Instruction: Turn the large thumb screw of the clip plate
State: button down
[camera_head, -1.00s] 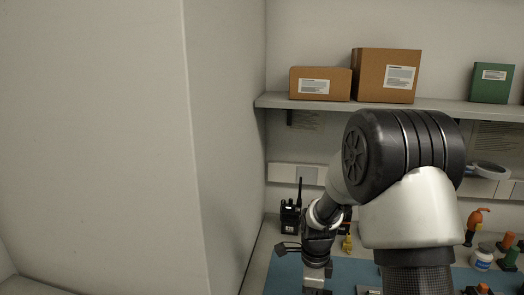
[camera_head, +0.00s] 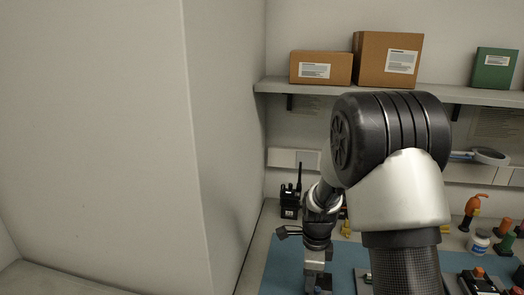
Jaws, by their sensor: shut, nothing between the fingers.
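My gripper (camera_head: 317,281) points down at the bottom of the head view, over the left part of the blue mat (camera_head: 277,276). It is shut and holds nothing. A small dark item shows right beside its fingers, too small to name. A grey metal piece (camera_head: 362,281) lies on the mat to the right of the gripper, partly hidden by my arm. I cannot tell whether either is the clip plate, and I cannot make out the large thumb screw.
A black radio (camera_head: 290,204) with an antenna stands behind the gripper. At right are an orange-topped tool (camera_head: 473,211), a white jar (camera_head: 479,241) and a dark box (camera_head: 479,282). A shelf (camera_head: 283,86) with cartons runs above. A wall corner (camera_head: 200,170) bounds the left.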

jog(key=shift+a, duration=0.1)
dwell(0.5)
jog(key=shift+w+a+r, duration=0.15)
jog(key=shift+a, duration=0.15)
notch_tip(320, 180, up, 6)
jog(key=p, duration=0.4)
jog(key=shift+p, duration=0.35)
jog(key=shift+d+f+b, duration=0.1)
jog(key=shift+f+b, duration=0.1)
jog(key=shift+b, duration=0.65)
jog(key=shift+s+d+f+b, duration=0.1)
jog(key=shift+s+f+b, duration=0.05)
jog(key=shift+f+b, duration=1.35)
jog(key=shift+s+d+f+b, duration=0.1)
jog(key=shift+f+b, duration=1.35)
jog(key=shift+b, duration=0.05)
jog(key=shift+s+d, duration=0.1)
jog(key=shift+d, duration=0.5)
